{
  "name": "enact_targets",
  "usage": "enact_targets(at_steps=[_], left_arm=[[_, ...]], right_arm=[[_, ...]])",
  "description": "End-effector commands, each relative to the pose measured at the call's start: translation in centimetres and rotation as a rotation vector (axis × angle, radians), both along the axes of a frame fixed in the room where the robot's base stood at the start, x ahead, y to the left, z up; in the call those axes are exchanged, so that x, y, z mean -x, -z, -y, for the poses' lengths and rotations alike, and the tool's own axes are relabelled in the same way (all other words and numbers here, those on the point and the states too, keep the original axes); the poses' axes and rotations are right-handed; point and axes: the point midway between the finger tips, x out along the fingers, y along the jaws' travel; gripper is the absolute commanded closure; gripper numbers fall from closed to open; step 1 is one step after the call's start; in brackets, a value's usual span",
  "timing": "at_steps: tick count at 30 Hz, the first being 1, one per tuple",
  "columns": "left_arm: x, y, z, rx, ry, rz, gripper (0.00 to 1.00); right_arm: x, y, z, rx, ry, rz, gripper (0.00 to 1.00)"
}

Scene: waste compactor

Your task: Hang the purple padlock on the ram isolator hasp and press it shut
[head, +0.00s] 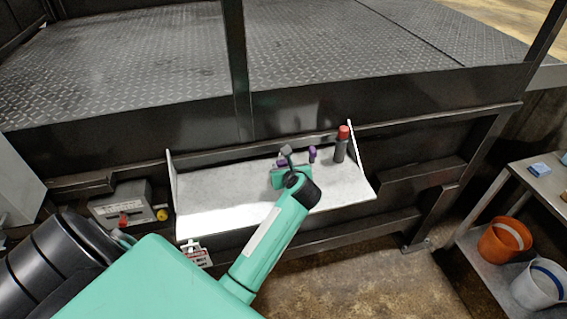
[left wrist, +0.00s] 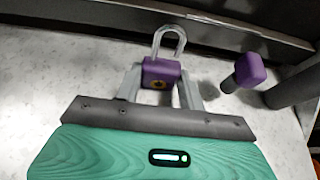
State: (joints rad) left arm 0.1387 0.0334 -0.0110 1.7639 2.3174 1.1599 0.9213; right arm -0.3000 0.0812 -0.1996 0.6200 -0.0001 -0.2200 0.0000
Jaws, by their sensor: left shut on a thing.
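The purple padlock (left wrist: 160,73), with a grey shackle pointing away, sits between the fingers of my left gripper (left wrist: 159,84) in the left wrist view. The gripper is shut on its body. In the head view my left gripper (head: 287,161) is over the white shelf, and only a bit of the padlock (head: 281,163) shows beside it. I cannot tell whether the shackle is latched. A grey box with a red knob (head: 125,208), probably the ram isolator, is on the frame at the left. Its hasp is not clearly visible. My right gripper is out of view.
The white shelf (head: 215,190) has raised end walls. A purple-topped grey item (head: 312,153) and a dark cylinder with a red cap (head: 341,145) stand right of the gripper. A red-and-white tag (head: 195,253) hangs below. A side table with buckets (head: 505,240) is at right.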

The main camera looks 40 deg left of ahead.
Motion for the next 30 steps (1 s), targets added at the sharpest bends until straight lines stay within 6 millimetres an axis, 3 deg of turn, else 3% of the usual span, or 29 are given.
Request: enact_targets(at_steps=[30], left_arm=[[0.0,-5.0,0.0,0.000,-0.001,0.002,0.78]], right_arm=[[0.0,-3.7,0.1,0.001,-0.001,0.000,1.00]])
